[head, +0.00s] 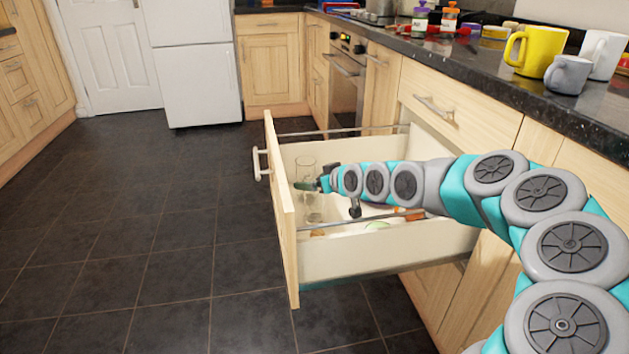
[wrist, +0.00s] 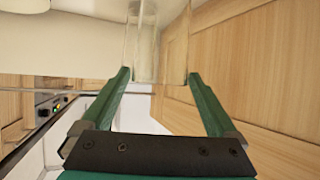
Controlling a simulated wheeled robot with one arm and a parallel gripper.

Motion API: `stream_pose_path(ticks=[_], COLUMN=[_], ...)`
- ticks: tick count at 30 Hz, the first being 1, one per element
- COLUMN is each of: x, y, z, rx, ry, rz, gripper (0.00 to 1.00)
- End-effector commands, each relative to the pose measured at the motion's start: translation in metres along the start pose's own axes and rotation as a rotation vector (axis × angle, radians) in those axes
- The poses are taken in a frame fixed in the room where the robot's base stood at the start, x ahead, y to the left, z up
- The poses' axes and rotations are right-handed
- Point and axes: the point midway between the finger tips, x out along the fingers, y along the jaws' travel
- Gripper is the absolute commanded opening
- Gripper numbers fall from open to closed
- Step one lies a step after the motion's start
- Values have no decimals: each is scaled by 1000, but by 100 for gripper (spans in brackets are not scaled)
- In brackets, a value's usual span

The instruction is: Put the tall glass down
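The tall glass (head: 306,167) is clear and upright inside the open drawer (head: 370,258), near its front panel. In the wrist view the glass (wrist: 174,45) fills the gap between my fingertips, its sides meeting both. My gripper (head: 308,185) reaches into the drawer from the right and is shut on the glass. The fingers also show in the wrist view (wrist: 159,78), one each side of the glass. A second clear shape (head: 314,215) stands below it in the drawer; I cannot tell whether the glass's base touches the drawer floor.
The drawer also holds a small green item (head: 377,225) and an orange-brown one (head: 414,215). A yellow mug (head: 540,52), grey mug (head: 568,75) and white mug (head: 604,53) stand on the dark counter (head: 480,62). The tiled floor (head: 150,230) at left is clear.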

Motion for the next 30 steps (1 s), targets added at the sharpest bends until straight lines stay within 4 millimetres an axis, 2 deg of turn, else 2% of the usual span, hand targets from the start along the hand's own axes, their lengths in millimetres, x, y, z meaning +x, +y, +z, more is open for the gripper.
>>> stream_pose_path(ticks=[8, 14, 30], x=[0, -9, -101], y=[0, 0, 0], z=[0, -12, -10], rx=[0, -1, 0], ry=[0, -1, 2], rz=[0, -1, 0], gripper=[100, 100, 100])
